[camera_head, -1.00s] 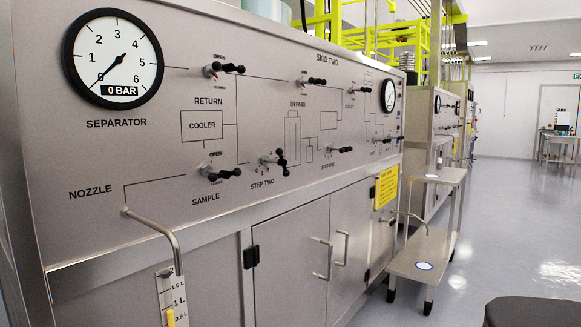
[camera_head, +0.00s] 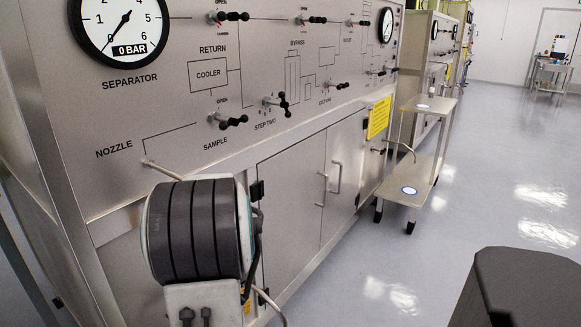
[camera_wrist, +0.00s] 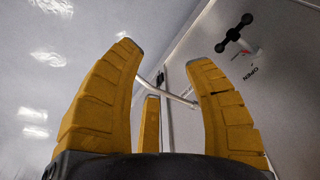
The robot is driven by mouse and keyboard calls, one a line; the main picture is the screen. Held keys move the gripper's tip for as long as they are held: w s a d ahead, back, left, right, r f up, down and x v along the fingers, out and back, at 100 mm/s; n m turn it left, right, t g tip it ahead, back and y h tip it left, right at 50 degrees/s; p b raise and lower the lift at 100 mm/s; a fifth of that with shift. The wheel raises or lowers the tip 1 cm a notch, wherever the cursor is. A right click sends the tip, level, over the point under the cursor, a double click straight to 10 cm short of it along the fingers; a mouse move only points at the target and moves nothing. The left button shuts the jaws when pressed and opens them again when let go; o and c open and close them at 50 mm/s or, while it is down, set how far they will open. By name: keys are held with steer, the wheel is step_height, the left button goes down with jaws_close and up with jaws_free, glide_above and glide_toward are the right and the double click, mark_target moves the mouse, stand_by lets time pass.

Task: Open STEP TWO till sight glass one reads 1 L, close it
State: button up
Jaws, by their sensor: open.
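The STEP TWO valve (camera_head: 276,104) has a black handle and sits on the steel panel in the head view, right of the SAMPLE valve (camera_head: 228,121). A thin bent pipe (camera_wrist: 180,98) shows between and beyond the fingers. A black valve handle (camera_wrist: 236,32) with an OPEN label is at upper right, apart from the fingers; I cannot tell which valve it is.
The separator gauge (camera_head: 120,25) reads about 0 BAR. Other valves line the panel, including the RETURN valve (camera_head: 228,16). Steel cabinet doors (camera_head: 300,185) are below. A small shelf cart (camera_head: 408,185) stands at the right. Open floor (camera_head: 400,265) lies right of the cabinet.

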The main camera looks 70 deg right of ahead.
steer(key=d+r+t+h, duration=0.1)
steer(key=d+r+h, duration=0.3)
steer(key=d, duration=0.9)
steer(key=t+h+p, duration=0.2)
steer(key=h, duration=1)
glide_toward(287, 109)
steer(key=s+x, duration=0.1)
steer(key=x, duration=0.3)
steer(key=shift+w+p+x, duration=0.25)
steer(key=shift+p+x, duration=0.4)
steer(key=shift+x, duration=1.1)
steer(key=shift+w+p+x, duration=0.2)
steer(key=shift+p+x, duration=0.4)
steer(key=shift+x, duration=1.1)
steer(key=shift+a, duration=0.1)
jaws_close()
